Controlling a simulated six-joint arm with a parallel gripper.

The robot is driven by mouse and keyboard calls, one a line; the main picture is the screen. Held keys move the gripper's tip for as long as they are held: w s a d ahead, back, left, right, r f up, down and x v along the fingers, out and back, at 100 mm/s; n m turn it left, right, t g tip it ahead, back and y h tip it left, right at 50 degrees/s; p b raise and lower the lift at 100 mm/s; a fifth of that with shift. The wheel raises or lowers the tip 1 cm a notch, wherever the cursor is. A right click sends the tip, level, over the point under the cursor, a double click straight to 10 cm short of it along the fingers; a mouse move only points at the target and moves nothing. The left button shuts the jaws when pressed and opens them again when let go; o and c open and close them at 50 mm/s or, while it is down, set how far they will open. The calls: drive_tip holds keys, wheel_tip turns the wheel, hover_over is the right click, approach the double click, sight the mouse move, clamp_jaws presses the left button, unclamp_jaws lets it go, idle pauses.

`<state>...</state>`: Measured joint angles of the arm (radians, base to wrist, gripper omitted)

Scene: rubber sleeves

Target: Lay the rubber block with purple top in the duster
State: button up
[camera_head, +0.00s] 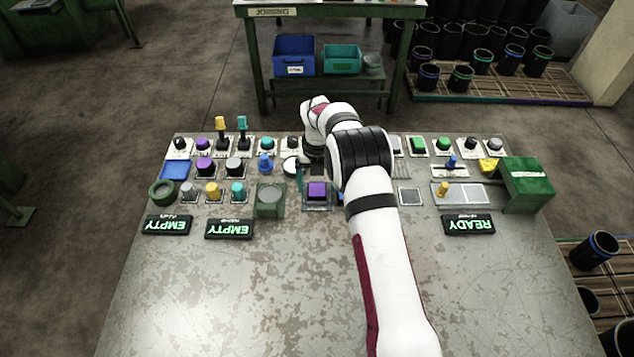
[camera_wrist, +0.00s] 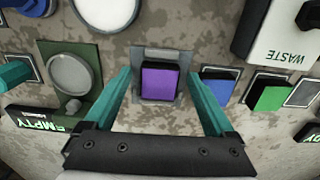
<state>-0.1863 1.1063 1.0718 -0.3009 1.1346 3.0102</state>
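The rubber block with purple top (camera_head: 317,189) sits upright in a grey square holder at the middle of the bench. In the wrist view the block (camera_wrist: 159,82) lies between my gripper's two teal fingers, with a gap on each side. My gripper (camera_wrist: 158,88) is open and empty, its fingers pointing towards the block. In the head view my gripper (camera_head: 309,172) is partly hidden by my arm. No readable label names the duster. A green fixture with a round grey plate (camera_head: 269,199) stands left of the block, and a green housing (camera_head: 527,182) stands at the right.
Rows of coloured knobs and blocks fill the bench's back half. Dark displays read EMPTY (camera_head: 229,229) and READY (camera_head: 468,224). A white WASTE box (camera_wrist: 280,32) shows in the wrist view. The front of the bench (camera_head: 230,300) is clear except for my arm.

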sight(317, 187)
wheel_tip(317, 187, up, 12)
drive_tip(key=r, duration=0.1)
drive_tip(key=s+d+r+n, duration=0.4)
drive_tip(key=s+r+n, duration=0.5)
drive_tip(key=s+n, duration=0.15)
drive_tip(key=s+d+n+y, duration=0.1)
drive_tip(key=s+d+n, duration=0.1)
drive_tip(key=s+n, duration=1.8)
drive_tip(key=s+f, duration=0.1)
drive_tip(key=s, duration=0.7)
drive_tip(key=shift+s+d+y, duration=0.25)
drive_tip(key=shift+y, duration=0.15)
